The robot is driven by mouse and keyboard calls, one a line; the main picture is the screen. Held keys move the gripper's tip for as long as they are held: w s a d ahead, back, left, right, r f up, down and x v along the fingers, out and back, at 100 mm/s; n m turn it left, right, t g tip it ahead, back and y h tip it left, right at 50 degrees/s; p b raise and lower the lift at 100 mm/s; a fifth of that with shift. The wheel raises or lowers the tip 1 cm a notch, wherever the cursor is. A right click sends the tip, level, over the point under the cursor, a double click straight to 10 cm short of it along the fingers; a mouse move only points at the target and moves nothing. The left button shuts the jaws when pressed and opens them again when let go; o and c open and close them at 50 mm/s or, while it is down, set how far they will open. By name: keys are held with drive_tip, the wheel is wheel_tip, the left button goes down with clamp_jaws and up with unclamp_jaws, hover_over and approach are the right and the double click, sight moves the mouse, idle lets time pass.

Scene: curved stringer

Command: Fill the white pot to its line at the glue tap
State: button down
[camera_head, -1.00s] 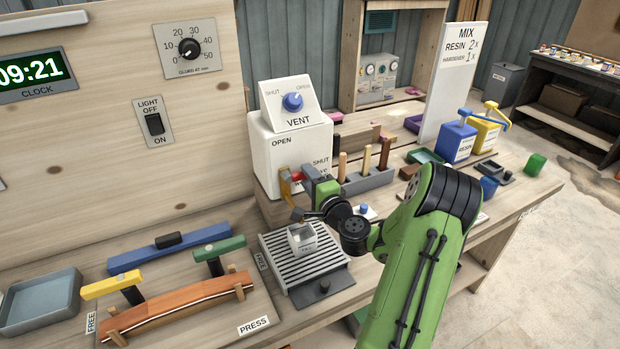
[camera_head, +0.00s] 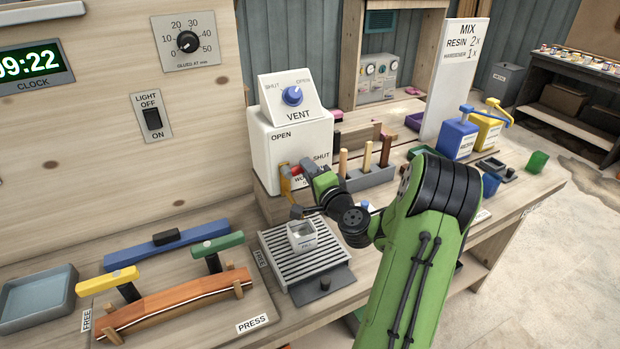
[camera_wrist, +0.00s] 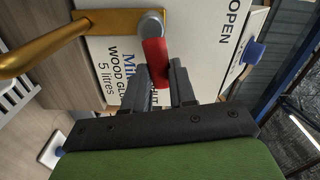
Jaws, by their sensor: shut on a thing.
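The white pot (camera_head: 302,238) stands upright on the slatted grate (camera_head: 330,263) below the glue tap. Something pale shows inside it, but I cannot read its level against a line. The brass tap (camera_head: 285,184) comes out of the white glue box (camera_head: 275,147), and its spout also shows in the wrist view (camera_wrist: 60,42). My gripper (camera_wrist: 168,82) is shut on the red tap lever (camera_wrist: 155,55), with its fingers either side of the lever's end. In the head view my gripper (camera_head: 308,175) partly hides the tap. The lever points towards the SHUT mark.
A vent dial (camera_head: 292,97) tops the glue box. A tool rack (camera_head: 370,178) stands just right of it. A clamped wooden piece (camera_head: 175,300) lies left of the grate. Blue (camera_head: 458,138) and yellow pump containers stand further right.

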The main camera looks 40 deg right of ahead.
drive_tip(key=n+b, duration=0.1)
drive_tip(key=n, duration=0.1)
drive_tip(key=r+n+b, duration=0.1)
drive_tip(key=n+b, duration=0.1)
drive_tip(key=a+r+n+b, duration=0.1)
drive_tip(key=b, duration=0.1)
drive_tip(key=shift+w+n, duration=0.1)
drive_tip(key=shift+n, duration=0.3)
drive_tip(key=shift+b, duration=0.3)
drive_tip(key=c, duration=0.9)
unclamp_jaws()
